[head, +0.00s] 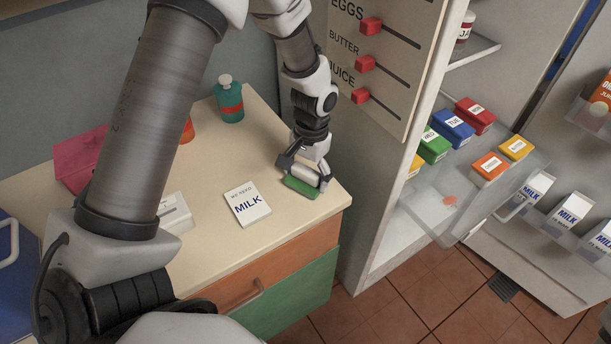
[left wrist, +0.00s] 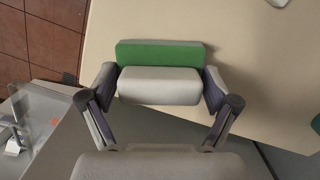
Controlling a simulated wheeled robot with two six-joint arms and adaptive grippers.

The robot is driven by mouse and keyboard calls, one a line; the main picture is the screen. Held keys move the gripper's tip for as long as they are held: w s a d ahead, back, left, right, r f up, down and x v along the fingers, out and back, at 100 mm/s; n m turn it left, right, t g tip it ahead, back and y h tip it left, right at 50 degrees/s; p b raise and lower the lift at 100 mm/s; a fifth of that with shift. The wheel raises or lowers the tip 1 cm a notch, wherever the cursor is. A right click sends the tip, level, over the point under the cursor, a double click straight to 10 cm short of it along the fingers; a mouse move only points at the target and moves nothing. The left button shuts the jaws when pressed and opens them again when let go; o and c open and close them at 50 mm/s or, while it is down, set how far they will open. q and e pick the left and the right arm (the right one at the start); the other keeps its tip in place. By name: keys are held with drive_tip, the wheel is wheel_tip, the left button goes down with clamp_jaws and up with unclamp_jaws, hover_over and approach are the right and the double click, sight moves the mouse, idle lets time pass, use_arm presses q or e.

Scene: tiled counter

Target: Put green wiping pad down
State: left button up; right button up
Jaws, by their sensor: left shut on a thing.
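The green wiping pad (head: 300,187) has a green lower layer and a pale grip block on top. My left gripper (head: 304,173) is shut on it at the right end of the cream counter (head: 290,222), near the counter's edge. In the left wrist view, both fingers press on the ends of the pale block, with the green layer (left wrist: 160,53) showing beyond it. The pad is at or very close to the counter top; I cannot tell whether it touches. My right gripper is not in view.
A white card marked MILK (head: 247,204) lies left of the pad. An open fridge with a clear shelf of coloured boxes (head: 451,128) is at the right. Bare counter surrounds the pad.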

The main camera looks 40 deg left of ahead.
use_arm(q)
drive_tip(key=shift+w+f, duration=0.1)
drive_tip(key=shift+w+a+f, duration=0.1)
drive_tip(key=shift+a+f, duration=0.05)
drive_tip(key=shift+a, duration=0.1)
drive_tip(key=o, duration=0.9)
drive_tip(key=shift+c, duration=0.2)
drive_tip(key=shift+d, duration=0.15)
wheel_tip(320, 180, up, 12)
drive_tip(key=w, duration=0.1)
drive_tip(key=shift+w, duration=0.15)
